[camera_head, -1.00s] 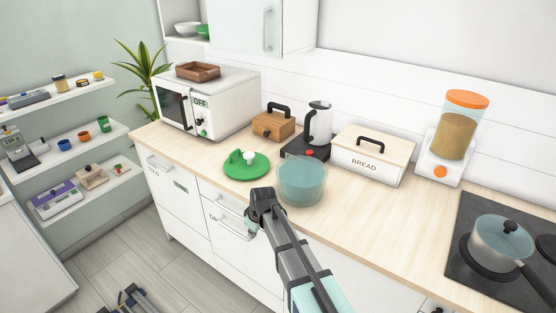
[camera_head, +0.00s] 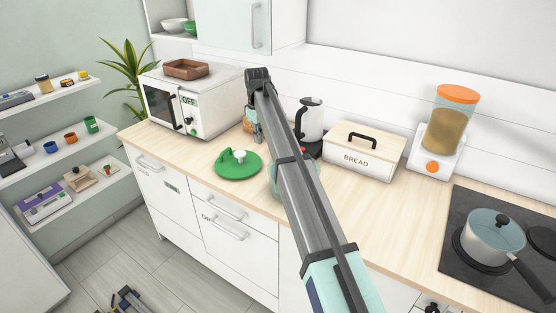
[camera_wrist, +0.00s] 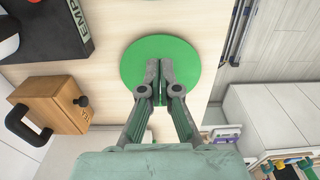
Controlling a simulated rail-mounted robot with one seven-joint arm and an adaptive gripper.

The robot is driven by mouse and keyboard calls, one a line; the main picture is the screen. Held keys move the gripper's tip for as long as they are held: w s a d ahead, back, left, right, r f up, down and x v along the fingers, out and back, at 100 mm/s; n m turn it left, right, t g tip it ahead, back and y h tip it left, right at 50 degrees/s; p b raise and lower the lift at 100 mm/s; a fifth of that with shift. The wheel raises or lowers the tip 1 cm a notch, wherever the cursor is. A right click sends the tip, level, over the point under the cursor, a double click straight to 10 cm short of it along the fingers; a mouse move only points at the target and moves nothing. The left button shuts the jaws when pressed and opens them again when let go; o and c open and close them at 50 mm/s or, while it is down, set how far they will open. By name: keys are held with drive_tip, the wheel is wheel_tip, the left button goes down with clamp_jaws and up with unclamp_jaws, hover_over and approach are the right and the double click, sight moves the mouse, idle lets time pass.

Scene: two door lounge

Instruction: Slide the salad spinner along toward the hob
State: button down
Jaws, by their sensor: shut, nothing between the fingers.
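The salad spinner appears as a clear teal bowl (camera_head: 273,180) on the counter, now mostly hidden behind my arm in the head view.
A kettle (camera_head: 309,118) and bread box (camera_head: 362,152) stand along the back, left of an orange-topped dispenser (camera_head: 452,120). A microwave (camera_head: 196,105) is at the left. A wooden box (camera_wrist: 47,103) lies beside my gripper. The counter front between bowl and hob looks clear.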

drive_tip(key=d+f+p, duration=0.1)
drive_tip(key=f, duration=0.2)
drive_tip(key=s+d+f+p, duration=0.1)
drive_tip(key=f+p, duration=0.1)
drive_tip(key=f, duration=0.1)
drive_tip(key=d+f+p, duration=0.1)
drive_tip(key=f+p, duration=0.1)
drive_tip(key=f, duration=0.1)
drive_tip(key=shift+s, duration=0.25)
drive_tip(key=shift+s+d+f, duration=0.15)
drive_tip(key=shift+s+d, duration=0.05)
drive_tip(key=shift+d, duration=0.25)
